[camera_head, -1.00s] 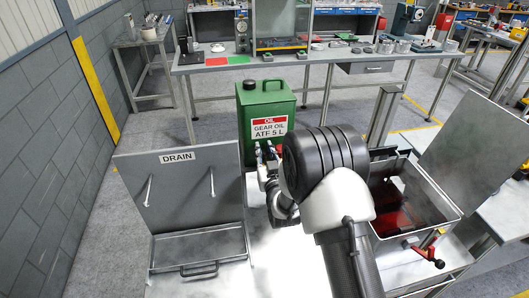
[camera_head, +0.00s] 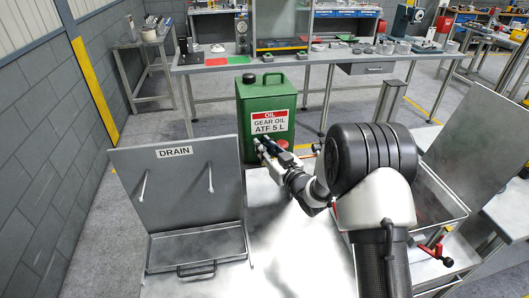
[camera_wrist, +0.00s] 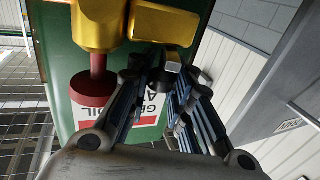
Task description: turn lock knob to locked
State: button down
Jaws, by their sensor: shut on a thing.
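A green oil can (camera_head: 266,100) with a red and white "GEAR OIL ATF 5 L" label stands behind the steel tray area. In the wrist view, brass fittings (camera_wrist: 160,22) and a red round knob (camera_wrist: 92,90) on a red stem stand in front of the can (camera_wrist: 60,70). My gripper (camera_head: 262,148) is at the can's lower front. In the wrist view its fingertips (camera_wrist: 168,72) close around a small brass-faced piece (camera_wrist: 172,67) below the fittings. I cannot tell whether this piece is the lock knob; the fingers hide most of it.
A "DRAIN" panel (camera_head: 165,195) with a tray (camera_head: 195,247) stands at the left. An open metal bin (camera_head: 445,195) and a red-handled clamp (camera_head: 436,252) are at the right. A workbench (camera_head: 330,55) with tools runs behind the can.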

jog(key=shift+n+g+y, duration=0.3)
jog(key=shift+y, duration=0.1)
jog(key=c, duration=1.8)
grip_release()
jog(key=shift+s+d, duration=0.1)
jog(key=shift+o, duration=0.2)
